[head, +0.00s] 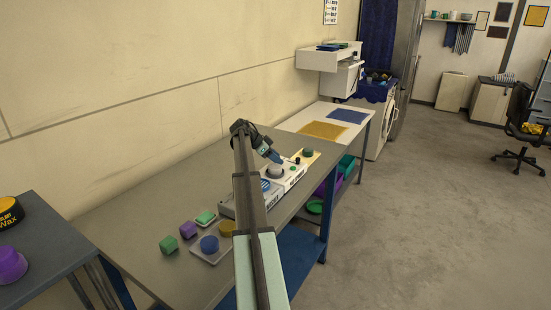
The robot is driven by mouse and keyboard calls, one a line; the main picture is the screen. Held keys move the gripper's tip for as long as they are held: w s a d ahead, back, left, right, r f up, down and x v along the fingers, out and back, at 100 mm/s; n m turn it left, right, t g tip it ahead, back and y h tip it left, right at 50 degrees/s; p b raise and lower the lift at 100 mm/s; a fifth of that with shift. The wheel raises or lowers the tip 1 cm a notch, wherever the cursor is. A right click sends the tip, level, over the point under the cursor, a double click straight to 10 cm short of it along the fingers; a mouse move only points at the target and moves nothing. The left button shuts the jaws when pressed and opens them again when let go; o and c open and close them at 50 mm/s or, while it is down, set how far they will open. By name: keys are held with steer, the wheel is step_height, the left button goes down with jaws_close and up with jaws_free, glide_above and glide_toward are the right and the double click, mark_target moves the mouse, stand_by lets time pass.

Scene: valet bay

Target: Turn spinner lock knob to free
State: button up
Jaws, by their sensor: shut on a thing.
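My gripper (280,161) reaches down to a white control unit (298,176) on the long grey workbench. Its fingertips are shut at the top of the unit, beside a grey round knob (275,172). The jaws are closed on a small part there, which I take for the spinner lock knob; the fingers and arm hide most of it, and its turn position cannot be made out. A dark green knob (308,153) stands on a yellowish plate behind. A blue striped round part (265,185) shows in front, partly behind my arm.
A green cube (168,244), a purple cube (188,230) and a tray (222,251) with a blue disc (209,244) lie at the near left of the bench (135,217). A white table (302,118) with mats stands beyond.

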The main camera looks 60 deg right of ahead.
steer(key=shift+s+a, duration=0.1)
steer(key=n+t, duration=0.1)
steer(key=n+h, duration=0.1)
steer(key=n+t, duration=0.1)
steer(key=n, duration=0.1)
steer(key=shift+s+a+t+h, duration=0.2)
steer(key=shift+s+t+h, duration=0.1)
steer(key=shift+h, duration=0.1)
steer(key=n+t, duration=0.3)
steer(key=n, duration=0.1)
steer(key=shift+s+n+h, duration=0.15)
steer(key=shift+n+h, duration=0.15)
steer(key=shift+h, duration=0.1)
steer(key=n+t, duration=0.2)
steer(key=n+t+y, duration=0.1)
steer(key=n+t, duration=0.1)
steer(key=n, duration=0.1)
steer(key=shift+s+d+t, duration=0.2)
steer(key=shift+t, duration=0.1)
steer(key=shift+d+n+t+y, duration=0.1)
steer(key=shift+n+t+y, duration=0.4)
steer(key=shift+n, duration=0.5)
steer(key=shift+n+t+y, duration=0.3)
steer(key=shift+n+t, duration=0.3)
steer(key=shift+n, duration=0.4)
steer(key=shift+s, duration=0.1)
steer(key=o, duration=0.8)
steer(key=v, duration=1.3)
steer(key=shift+s+r, duration=0.2)
steer(key=shift+s, duration=0.15)
